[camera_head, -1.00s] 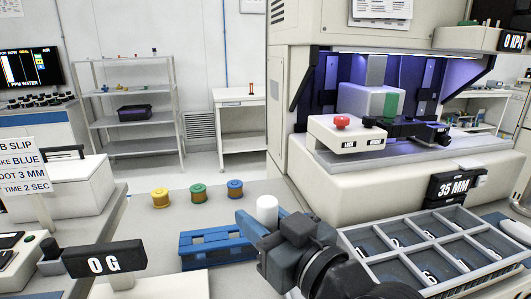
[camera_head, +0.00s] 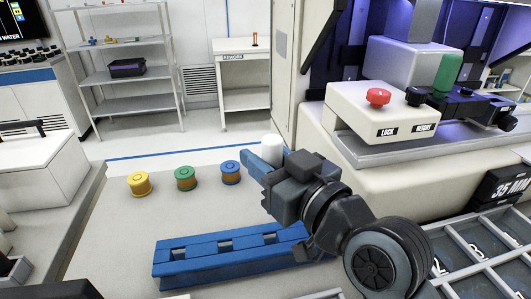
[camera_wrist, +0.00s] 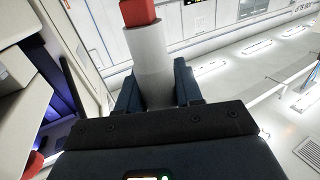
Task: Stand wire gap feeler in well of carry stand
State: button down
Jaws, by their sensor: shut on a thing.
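The wire gap feeler shows in the wrist view as a pale cylinder (camera_wrist: 151,62) with a red block-shaped end (camera_wrist: 138,11). It stands between the two blue fingers of my gripper (camera_wrist: 156,88), which are shut on it. In the head view only a white part of the feeler (camera_head: 272,147) shows above my gripper (camera_head: 264,160). The carry stand (camera_head: 215,259) is a long blue block with square openings in its top, lying on the bench. My gripper is above and beyond it in the picture, apart from it. My arm hides the stand's right end.
A grey compartment tray (camera_head: 462,240) is at right. The bonder (camera_head: 390,120) with a red knob rises behind it. Bench left of the stand is clear.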

notch_tip(320, 180, down, 6)
jog(key=b, duration=0.5)
jog(key=shift+f+b, duration=0.25)
jog(key=shift+b, duration=0.05)
jog(key=shift+s+f, duration=0.1)
dwell(1.0)
jog(key=shift+f+b, duration=0.35)
jog(key=shift+b, duration=0.05)
jog(key=shift+f+b, duration=1.15)
jog(key=shift+f, duration=0.2)
jog(key=c, duration=0.7)
grip_release()
jog(key=shift+c, duration=0.2)
jog(key=shift+o, duration=0.4)
jog(key=shift+f, duration=0.15)
